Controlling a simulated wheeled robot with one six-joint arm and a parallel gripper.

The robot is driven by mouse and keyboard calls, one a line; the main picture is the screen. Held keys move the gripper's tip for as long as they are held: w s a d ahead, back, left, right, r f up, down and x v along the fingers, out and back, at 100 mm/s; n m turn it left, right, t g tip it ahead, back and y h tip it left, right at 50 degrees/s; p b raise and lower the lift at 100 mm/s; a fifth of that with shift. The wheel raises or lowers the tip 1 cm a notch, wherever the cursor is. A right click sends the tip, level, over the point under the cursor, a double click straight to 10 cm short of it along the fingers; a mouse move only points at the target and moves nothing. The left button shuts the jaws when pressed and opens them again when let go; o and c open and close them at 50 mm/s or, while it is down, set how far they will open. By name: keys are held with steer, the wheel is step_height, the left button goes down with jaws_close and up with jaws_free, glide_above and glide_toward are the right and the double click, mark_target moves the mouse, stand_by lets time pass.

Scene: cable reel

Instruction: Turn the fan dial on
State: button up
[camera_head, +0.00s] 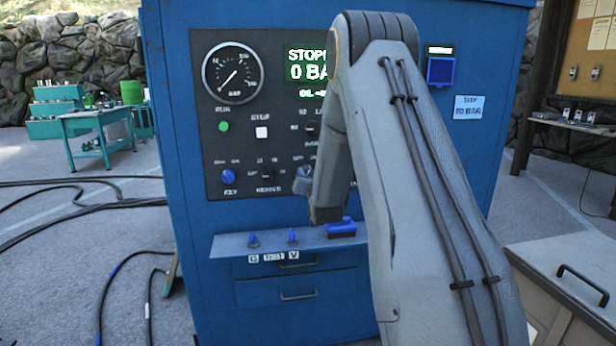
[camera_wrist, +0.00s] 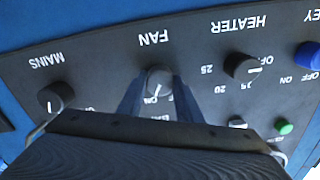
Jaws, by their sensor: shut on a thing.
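The fan dial (camera_wrist: 159,80) is a small grey knob under the FAN label in the wrist view, which shows the panel upside down. The two fingers of my gripper (camera_wrist: 158,93) stand on either side of it and are shut on it. A thin white mark shows on its face. Lettering beside it is partly covered by the fingers, so I cannot tell its setting for sure. In the head view my gripper (camera_head: 303,184) is at the lower middle of the dark control panel (camera_head: 215,135), and my arm hides much of that area.
The heater dial (camera_wrist: 242,67) and mains dial (camera_wrist: 55,97) flank the fan dial. A blue key switch (camera_wrist: 308,55) and a green button (camera_wrist: 284,127) are also close. A ledge (camera_head: 225,247) with small blue controls juts out below the panel. Black cables (camera_head: 95,205) lie on the floor at left.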

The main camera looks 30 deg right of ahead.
steer(key=o, duration=1)
steer(key=shift+o, duration=0.2)
steer(key=shift+s, duration=0.1)
steer(key=b+v, duration=0.1)
steer(key=v, duration=0.6)
steer(key=shift+s+a, duration=0.2)
steer(key=shift+s, duration=0.1)
steer(key=s+a+f+n+g+y, duration=0.35)
steer(key=s+a+f+g, duration=0.5)
steer(key=s+a, duration=0.35)
steer(key=s+a+f+n+g, duration=0.1)
steer(key=s+a+g, duration=0.3)
steer(key=s, duration=0.8)
steer(key=s+a+f+n+g+y, duration=0.1)
steer(key=s+a+g, duration=0.4)
steer(key=s, duration=0.8)
steer(key=shift+s+a+f+n, duration=0.3)
steer(key=shift+f+n, duration=0.35)
steer(key=shift+f, duration=0.25)
